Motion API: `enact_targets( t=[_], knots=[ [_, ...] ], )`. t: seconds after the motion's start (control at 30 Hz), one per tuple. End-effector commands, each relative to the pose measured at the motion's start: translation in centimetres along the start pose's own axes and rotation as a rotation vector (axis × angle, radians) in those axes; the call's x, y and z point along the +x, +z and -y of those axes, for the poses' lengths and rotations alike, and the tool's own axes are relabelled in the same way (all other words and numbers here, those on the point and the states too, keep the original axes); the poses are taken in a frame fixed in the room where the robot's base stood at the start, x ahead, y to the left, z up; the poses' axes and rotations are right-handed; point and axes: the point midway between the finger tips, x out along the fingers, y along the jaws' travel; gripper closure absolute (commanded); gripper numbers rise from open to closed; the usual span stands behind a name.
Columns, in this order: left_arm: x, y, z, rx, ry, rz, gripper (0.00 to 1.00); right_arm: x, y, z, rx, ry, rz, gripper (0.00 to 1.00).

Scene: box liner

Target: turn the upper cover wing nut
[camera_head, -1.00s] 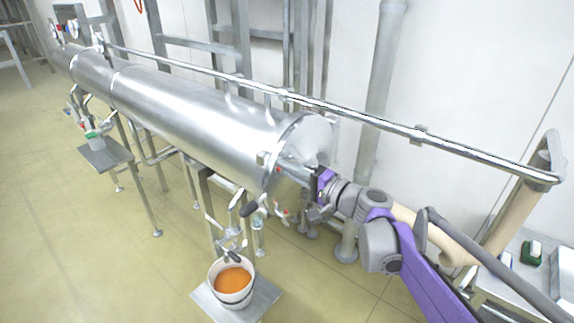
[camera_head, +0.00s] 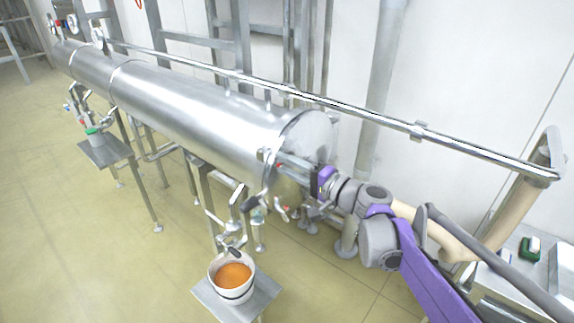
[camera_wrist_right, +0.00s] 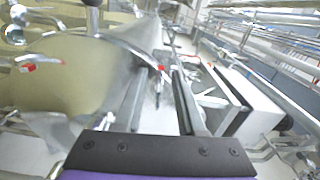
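The steel cylinder (camera_head: 200,105) runs from the back left to a round end cover (camera_head: 312,138) near the middle of the head view. My right gripper (camera_head: 281,163) reaches in from the right, its fingers across the lower part of the cover near its rim. A small red-marked part (camera_head: 278,167) shows at its fingertips, probably the upper wing nut. In the right wrist view the two fingers (camera_wrist_right: 160,72) stand apart, with a red spot (camera_wrist_right: 161,68) between their tips. Contact cannot be made out. My left gripper is not in view.
Red-tipped handles (camera_head: 283,213) hang below the cover. A white bucket of orange liquid (camera_head: 232,276) stands on a small stand under the outlet. A long rail (camera_head: 350,115) passes above the arm. A side table with a green item (camera_head: 529,250) is at the right.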

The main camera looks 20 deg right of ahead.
Motion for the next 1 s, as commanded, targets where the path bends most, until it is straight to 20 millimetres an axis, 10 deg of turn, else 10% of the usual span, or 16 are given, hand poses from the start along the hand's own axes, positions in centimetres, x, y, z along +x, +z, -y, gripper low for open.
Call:
enact_targets(
  t=[0.6,1.0],
  knots=[
    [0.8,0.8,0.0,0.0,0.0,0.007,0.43,-9.5,-0.1,-0.1,0.0,0.002,-0.003,0.61],
    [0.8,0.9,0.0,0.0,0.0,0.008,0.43,-10.8,0.0,0.0,0.0,0.0,0.0,0.61]
  ],
)
